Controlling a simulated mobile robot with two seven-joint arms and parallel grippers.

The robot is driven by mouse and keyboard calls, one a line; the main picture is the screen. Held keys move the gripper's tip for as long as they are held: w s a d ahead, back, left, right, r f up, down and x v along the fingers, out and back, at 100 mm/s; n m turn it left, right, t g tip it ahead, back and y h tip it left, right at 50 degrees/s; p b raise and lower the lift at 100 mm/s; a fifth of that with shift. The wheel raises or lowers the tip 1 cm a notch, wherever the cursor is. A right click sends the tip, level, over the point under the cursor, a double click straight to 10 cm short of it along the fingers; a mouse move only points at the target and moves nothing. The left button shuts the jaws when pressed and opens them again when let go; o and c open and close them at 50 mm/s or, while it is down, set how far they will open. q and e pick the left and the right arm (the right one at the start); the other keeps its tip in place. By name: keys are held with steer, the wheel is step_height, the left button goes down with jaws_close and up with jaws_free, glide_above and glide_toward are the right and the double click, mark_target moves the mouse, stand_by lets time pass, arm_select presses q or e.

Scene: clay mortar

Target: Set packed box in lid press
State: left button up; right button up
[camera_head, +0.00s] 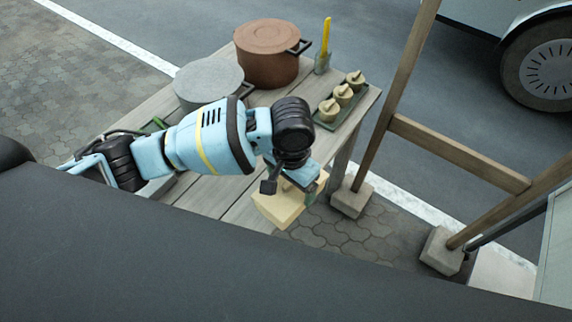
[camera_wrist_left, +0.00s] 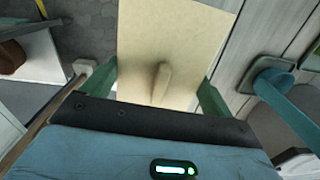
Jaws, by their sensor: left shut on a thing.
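My left gripper (camera_head: 298,186) is shut on a pale yellow box (camera_head: 277,208), which appears by the right edge of the wooden table, partly hidden by the gripper. In the left wrist view the box (camera_wrist_left: 185,35) shows a flat face with a raised rounded ridge, between the two green fingers of my left gripper (camera_wrist_left: 165,82). A teal post with a flat rounded plate (camera_wrist_left: 268,76) stands right of the box there, apart from it; I cannot tell whether it is the lid press. My right gripper is not in view.
On the table (camera_head: 240,212) stand a brown pot (camera_head: 267,55), a grey pot (camera_head: 207,82), a glass with a yellow utensil (camera_head: 325,45) and a green tray (camera_head: 340,113) with three knobbed clay-coloured pieces. A wooden frame (camera_head: 455,152) with block feet stands right of it.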

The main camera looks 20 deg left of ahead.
arm_select(q)
steer(key=shift+s+d, duration=0.25)
steer(key=shift+s, duration=0.25)
steer(key=shift+a+r, duration=0.3)
steer(key=shift+a, duration=0.05)
steer(key=s+a+r+n, duration=0.2)
steer(key=a+r+n, duration=0.3)
steer(key=a+r, duration=0.4)
steer(key=a, duration=0.3)
steer(key=shift+s+r, duration=0.15)
steer(key=shift+r, duration=0.25)
